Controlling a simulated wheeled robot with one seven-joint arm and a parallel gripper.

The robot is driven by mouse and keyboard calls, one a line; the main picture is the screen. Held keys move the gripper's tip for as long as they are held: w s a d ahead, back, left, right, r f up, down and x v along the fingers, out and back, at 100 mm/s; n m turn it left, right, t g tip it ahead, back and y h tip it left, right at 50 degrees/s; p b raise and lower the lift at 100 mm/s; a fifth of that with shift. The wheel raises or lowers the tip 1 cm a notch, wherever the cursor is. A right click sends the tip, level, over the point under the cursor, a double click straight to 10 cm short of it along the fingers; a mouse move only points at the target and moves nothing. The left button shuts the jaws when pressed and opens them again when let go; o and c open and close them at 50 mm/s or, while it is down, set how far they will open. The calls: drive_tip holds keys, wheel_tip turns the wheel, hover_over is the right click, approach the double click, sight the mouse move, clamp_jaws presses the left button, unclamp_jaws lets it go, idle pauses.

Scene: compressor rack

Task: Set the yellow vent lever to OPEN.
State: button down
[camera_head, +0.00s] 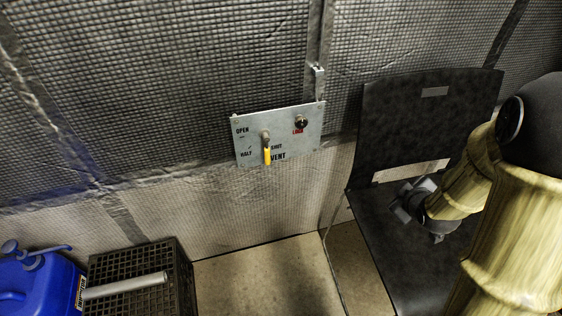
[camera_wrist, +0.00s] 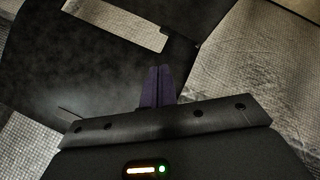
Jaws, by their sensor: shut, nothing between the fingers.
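The yellow vent lever (camera_head: 267,153) is on a grey metal panel (camera_head: 284,115) on the quilted wall, in the head view. It hangs almost straight down from its pivot. The panel bears the words OPEN at upper left, HALF at lower left, SHUT right of the lever, and VENT and LOCK. A small dark knob (camera_head: 301,122) sits by the LOCK label. My gripper (camera_head: 408,203) is well to the right of the panel, in front of a black board. In the wrist view its fingers (camera_wrist: 157,86) are together and empty. The lever is not in the wrist view.
A black upright board (camera_head: 415,110) with pale labels stands right of the panel, close behind my gripper. A black crate (camera_head: 140,258) with a grey tube (camera_head: 124,286) and a blue canister (camera_head: 38,285) are at lower left. The space before the panel looks clear.

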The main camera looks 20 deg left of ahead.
sight(269, 159)
drive_tip(key=a+f+n+y+p, duration=0.1)
drive_tip(key=a+f+n+y, duration=0.1)
drive_tip(key=a+n+y, duration=1.05)
drive_tip(key=s+a+r+n+g+y, duration=0.1)
drive_tip(key=s+a+n+g+y, duration=0.1)
drive_tip(key=s+a+n, duration=0.4)
drive_tip(key=shift+s+a+n+g+p, duration=0.2)
drive_tip(key=shift+a+n+g+p, duration=0.15)
drive_tip(key=shift+a+n+g, duration=0.35)
drive_tip(key=b+x, duration=0.2)
drive_tip(key=x, duration=1.1)
drive_tip(key=shift+a, duration=0.35)
drive_tip(key=shift+r, duration=0.15)
